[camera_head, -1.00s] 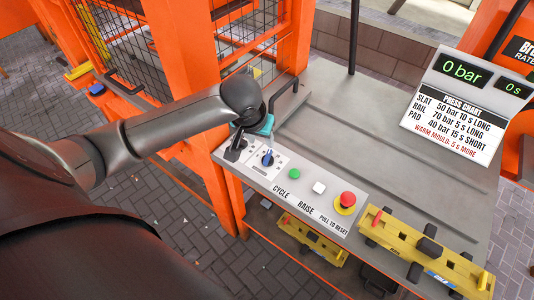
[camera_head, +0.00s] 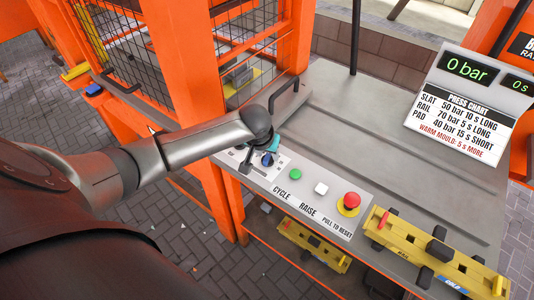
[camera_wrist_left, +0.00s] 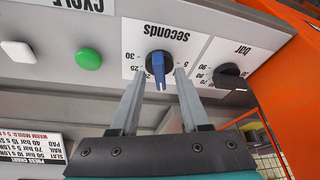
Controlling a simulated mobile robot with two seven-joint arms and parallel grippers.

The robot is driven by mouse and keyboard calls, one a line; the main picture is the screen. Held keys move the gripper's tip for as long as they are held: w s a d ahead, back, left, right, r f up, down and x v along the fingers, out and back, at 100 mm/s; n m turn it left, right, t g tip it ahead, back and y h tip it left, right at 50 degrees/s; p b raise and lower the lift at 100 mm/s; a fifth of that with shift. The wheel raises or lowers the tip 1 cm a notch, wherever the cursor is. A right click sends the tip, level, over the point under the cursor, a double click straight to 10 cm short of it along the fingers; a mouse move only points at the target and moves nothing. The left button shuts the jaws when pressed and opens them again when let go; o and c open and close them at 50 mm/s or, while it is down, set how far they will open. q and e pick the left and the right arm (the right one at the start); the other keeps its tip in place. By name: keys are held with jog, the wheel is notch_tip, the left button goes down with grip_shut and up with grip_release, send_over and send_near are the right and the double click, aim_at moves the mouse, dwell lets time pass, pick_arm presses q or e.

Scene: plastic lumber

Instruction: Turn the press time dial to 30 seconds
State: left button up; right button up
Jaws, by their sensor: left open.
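The press time dial (camera_head: 267,159) is a blue knob on a white plate on the press's front panel. In the left wrist view the dial (camera_wrist_left: 158,66) sits under an upside-down "seconds" label, with 30 and 25 marked to its left. Its blue pointer extends toward the bottom of that picture; the exact value is partly hidden. My left gripper (camera_wrist_left: 159,78) is open, its two grey fingers on either side of the pointer; I cannot tell whether they touch it. In the head view my left gripper (camera_head: 264,151) partly covers the dial. My right gripper is not in view.
A black bar dial (camera_wrist_left: 230,76) is beside the seconds dial. A green button (camera_head: 295,174), a white button (camera_head: 321,188) and a red stop button (camera_head: 350,201) follow along the panel. A yellow mould (camera_head: 430,250) lies at right. The display (camera_head: 467,67) reads 0 bar.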

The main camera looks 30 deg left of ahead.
pick_arm(q)
jog(key=shift+c, duration=0.2)
grip_shut()
dwell(0.4)
